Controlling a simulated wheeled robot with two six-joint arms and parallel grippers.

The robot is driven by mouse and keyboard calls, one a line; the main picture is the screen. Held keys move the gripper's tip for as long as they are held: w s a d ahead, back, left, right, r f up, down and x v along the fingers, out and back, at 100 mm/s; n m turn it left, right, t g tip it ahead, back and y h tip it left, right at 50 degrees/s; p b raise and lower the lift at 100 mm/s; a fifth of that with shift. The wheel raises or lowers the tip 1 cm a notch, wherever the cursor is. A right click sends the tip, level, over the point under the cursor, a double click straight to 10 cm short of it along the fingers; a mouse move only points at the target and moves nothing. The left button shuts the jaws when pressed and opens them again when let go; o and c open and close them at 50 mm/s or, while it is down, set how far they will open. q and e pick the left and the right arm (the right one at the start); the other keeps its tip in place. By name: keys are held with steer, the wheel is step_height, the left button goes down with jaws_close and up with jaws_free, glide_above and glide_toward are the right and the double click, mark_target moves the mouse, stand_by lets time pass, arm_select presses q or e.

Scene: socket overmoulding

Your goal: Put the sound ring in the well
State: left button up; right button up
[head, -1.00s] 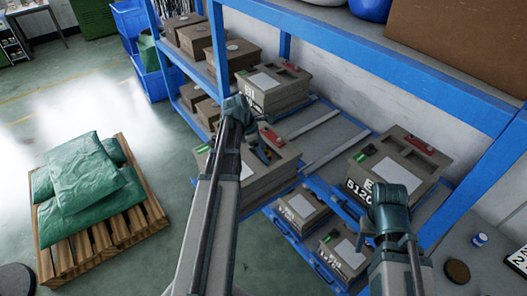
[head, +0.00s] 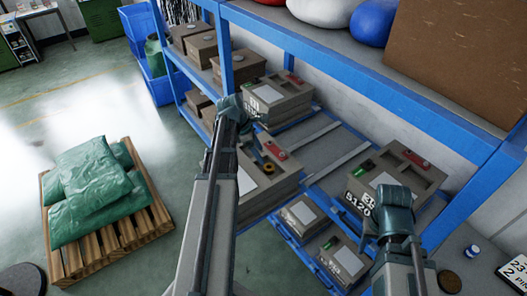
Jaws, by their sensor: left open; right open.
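A grey-brown mould box on the middle shelf level (head: 262,190) has a white label, a red part (head: 274,152) and a small orange-yellow ring (head: 269,168) on its top. I cannot tell whether this is the sound ring. A similar box at the right (head: 392,180) has open recesses in its top, a red part and a green part; I cannot tell which recess is the well. My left gripper (head: 254,115) is open above the middle box and partly hides its top. My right gripper (head: 376,230) is open in front of the right box; its fingers are hardly visible.
A blue rack (head: 360,72) with a rail and upright posts surrounds the boxes. Another box (head: 272,96) stands behind my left gripper. Smaller boxes sit below. A pallet with green sacks (head: 92,190) stands on open floor at the left.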

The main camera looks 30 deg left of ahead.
arm_select(q)
steer(key=p+v, duration=0.2)
steer(key=v, duration=0.2)
steer(key=shift+p, duration=0.3)
arm_select(e)
step_height(320, 180, up, 4)
steer(key=shift+f, duration=0.1)
arm_select(q)
steer(key=s+d+m+g+y, duration=0.1)
steer(key=s+d+m, duration=0.3)
steer(key=d+m, duration=0.5)
steer(key=s+d+f+m+g+y, duration=0.1)
steer(key=s+d+m, duration=0.3)
steer(key=d+m, duration=0.6)
steer(key=s+d+m+g+y, duration=0.1)
steer(key=s+d+m, duration=0.4)
steer(key=d+m, duration=0.5)
steer(key=d+y, duration=0.1)
steer(key=d, duration=0.4)
steer(key=shift+d+f+y, duration=0.25)
steer(key=shift+d+y, duration=0.1)
steer(key=shift+y, duration=0.05)
steer(key=shift+s, duration=0.1)
